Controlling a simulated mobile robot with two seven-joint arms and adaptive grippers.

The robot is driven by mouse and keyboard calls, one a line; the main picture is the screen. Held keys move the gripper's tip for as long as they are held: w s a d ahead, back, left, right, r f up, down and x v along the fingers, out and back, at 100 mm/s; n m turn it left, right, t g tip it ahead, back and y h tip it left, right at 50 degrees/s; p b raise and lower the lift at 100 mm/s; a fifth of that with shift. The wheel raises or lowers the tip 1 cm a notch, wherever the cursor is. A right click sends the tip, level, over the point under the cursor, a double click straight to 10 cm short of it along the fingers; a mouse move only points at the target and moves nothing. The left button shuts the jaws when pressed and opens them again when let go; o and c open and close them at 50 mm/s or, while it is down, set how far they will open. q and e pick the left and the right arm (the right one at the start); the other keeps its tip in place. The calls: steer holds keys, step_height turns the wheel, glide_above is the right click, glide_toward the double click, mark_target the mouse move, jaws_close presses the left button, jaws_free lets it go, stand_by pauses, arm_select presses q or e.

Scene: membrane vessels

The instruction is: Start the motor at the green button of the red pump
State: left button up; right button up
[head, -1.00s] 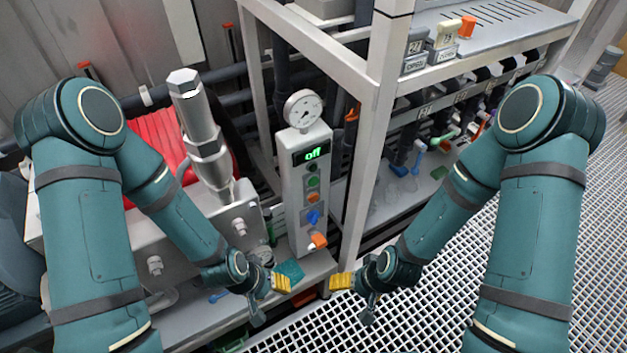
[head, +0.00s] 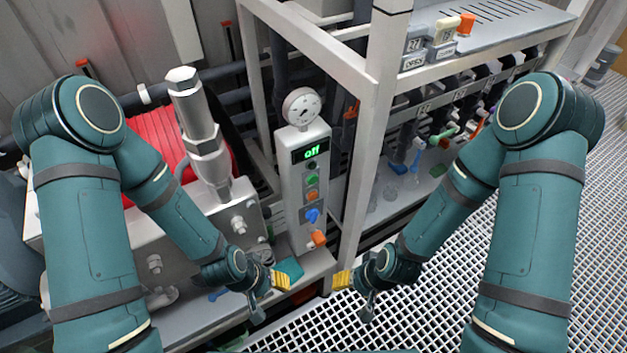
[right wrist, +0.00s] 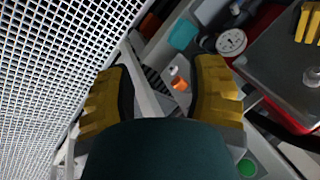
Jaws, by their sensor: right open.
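The red pump (head: 150,137) is at the left, partly hidden by my left arm. In front of the frame post stands a grey control box (head: 292,212) with a display (head: 311,153) reading "off" in green. The green button (head: 312,181) is below the display, above an orange-red button (head: 312,194). My right gripper (head: 343,281) is below and right of the box, apart from it. In the right wrist view it is open (right wrist: 160,95), with nothing between its yellow fingers. My left gripper (head: 281,281) is low, left of the right one; its opening is unclear.
A pressure gauge (head: 302,106) tops the box. A blue knob (head: 313,215) and an orange knob (head: 317,238) sit below the buttons. A white frame post (head: 371,130) stands close to its right. A valve rack (head: 480,65) is beyond. Floor grating (head: 430,310) is clear.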

jaws_close()
stand_by(1.1)
